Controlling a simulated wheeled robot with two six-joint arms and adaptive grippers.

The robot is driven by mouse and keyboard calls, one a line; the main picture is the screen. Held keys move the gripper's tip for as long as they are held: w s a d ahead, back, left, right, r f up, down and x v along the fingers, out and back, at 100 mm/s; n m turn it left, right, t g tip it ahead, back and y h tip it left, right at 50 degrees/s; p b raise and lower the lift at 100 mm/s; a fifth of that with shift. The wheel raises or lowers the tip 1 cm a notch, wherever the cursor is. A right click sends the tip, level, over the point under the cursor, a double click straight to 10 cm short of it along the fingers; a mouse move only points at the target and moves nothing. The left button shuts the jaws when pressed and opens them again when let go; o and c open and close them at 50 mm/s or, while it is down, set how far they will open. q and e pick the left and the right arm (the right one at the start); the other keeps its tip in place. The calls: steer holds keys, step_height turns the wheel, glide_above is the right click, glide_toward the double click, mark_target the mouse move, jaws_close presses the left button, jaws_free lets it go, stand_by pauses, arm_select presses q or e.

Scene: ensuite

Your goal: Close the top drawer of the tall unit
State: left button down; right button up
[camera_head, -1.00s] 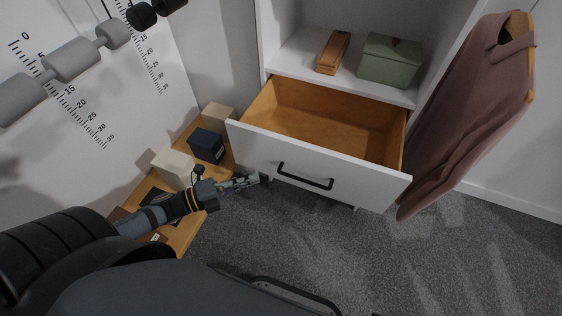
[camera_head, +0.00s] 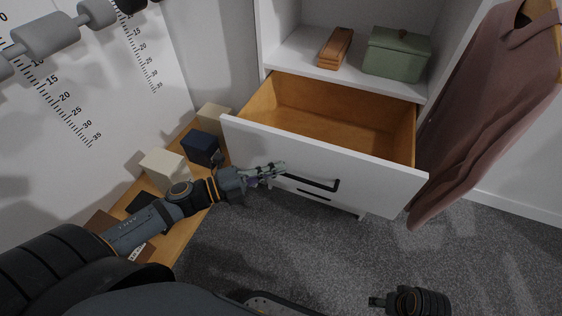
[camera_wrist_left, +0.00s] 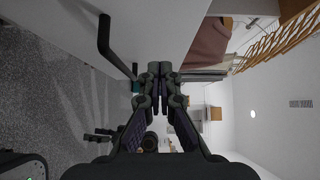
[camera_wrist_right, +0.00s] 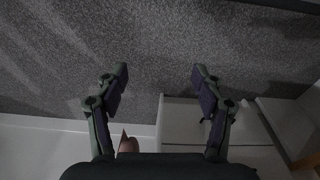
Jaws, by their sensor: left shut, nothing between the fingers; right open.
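The top drawer (camera_head: 260,147) of the white tall unit (camera_head: 273,40) stands pulled out, its wooden inside empty. Its white front carries a black bar handle (camera_head: 312,184), which also shows in the left wrist view (camera_wrist_left: 112,48). My left gripper (camera_head: 280,169) is shut and empty, in front of the drawer front near the handle's left end; I cannot tell whether it touches. My right gripper (camera_head: 376,302) is low over the carpet at the bottom right. In the right wrist view its fingers (camera_wrist_right: 160,80) are spread with nothing between them.
A wooden box (camera_head: 334,48) and a green lidded box (camera_head: 396,55) sit on the shelf above the drawer. A mauve coat (camera_head: 478,110) hangs at right, close to the drawer's corner. A low wooden bench with several boxes (camera_head: 201,147) stands at left. Carpet in front is clear.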

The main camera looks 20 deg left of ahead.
mark_target(296, 153)
arm_select(q)
steer(key=shift+w+d+b, duration=0.15)
steer(key=shift+w+b, duration=1.5)
steer(key=shift+w, duration=0.45)
arm_select(e)
steer(key=shift+w+a+f+t+y, duration=0.25)
steer(key=shift+a+f+t+y, duration=0.25)
steer(key=shift+a+t, duration=0.4)
